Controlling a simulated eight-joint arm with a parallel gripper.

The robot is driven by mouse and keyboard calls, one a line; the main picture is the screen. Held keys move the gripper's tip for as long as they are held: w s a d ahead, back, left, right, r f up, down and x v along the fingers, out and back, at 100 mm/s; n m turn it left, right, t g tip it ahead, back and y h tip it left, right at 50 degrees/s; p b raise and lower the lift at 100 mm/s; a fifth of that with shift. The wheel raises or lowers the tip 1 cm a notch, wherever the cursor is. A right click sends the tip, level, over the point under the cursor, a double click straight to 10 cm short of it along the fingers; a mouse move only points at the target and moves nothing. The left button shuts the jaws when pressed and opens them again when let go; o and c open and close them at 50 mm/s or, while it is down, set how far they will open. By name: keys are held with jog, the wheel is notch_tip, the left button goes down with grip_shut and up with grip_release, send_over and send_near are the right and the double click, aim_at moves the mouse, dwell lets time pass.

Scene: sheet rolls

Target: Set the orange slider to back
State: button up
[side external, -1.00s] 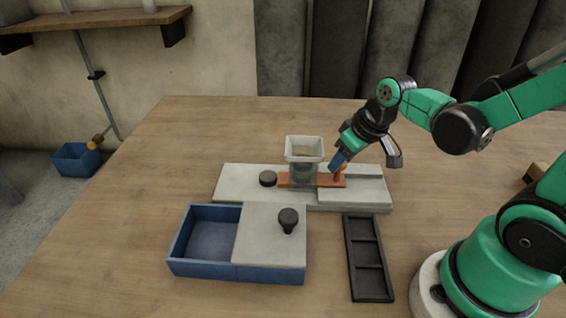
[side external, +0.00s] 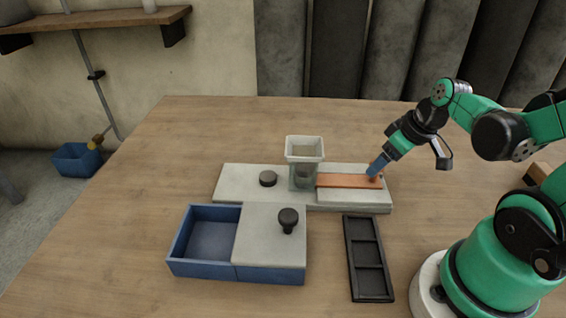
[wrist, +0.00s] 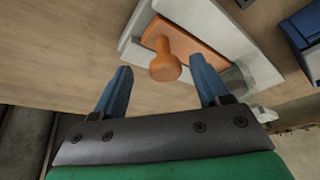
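The orange slider (side external: 345,181) is a flat bar lying on the right part of the grey base (side external: 240,183). Its left end meets the foot of the pale square hopper (side external: 304,148). Its upright orange knob (side external: 376,177) is at the bar's right end, near the base's right edge. My gripper (side external: 374,168) is at the knob, reaching down from the upper right. In the wrist view the knob (wrist: 166,67) shows between the two blue fingertips, with a gap on both sides. The fingers are open. The slider bar (wrist: 195,45) runs away behind the knob.
A dark round knob (side external: 268,178) sits on the base left of the hopper. In front are a blue box (side external: 203,270) with a grey lid (side external: 262,248) and black knob, and a black compartment tray (side external: 352,262). The table behind the base is clear.

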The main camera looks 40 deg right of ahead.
dwell(0.3)
jog(key=shift+v, duration=2.8)
jog(key=shift+a, duration=0.1)
jog(key=w+a+r+t, duration=0.2)
jog(key=w+a, duration=0.4)
jog(key=a, duration=0.4)
jog(key=shift+t, duration=0.4)
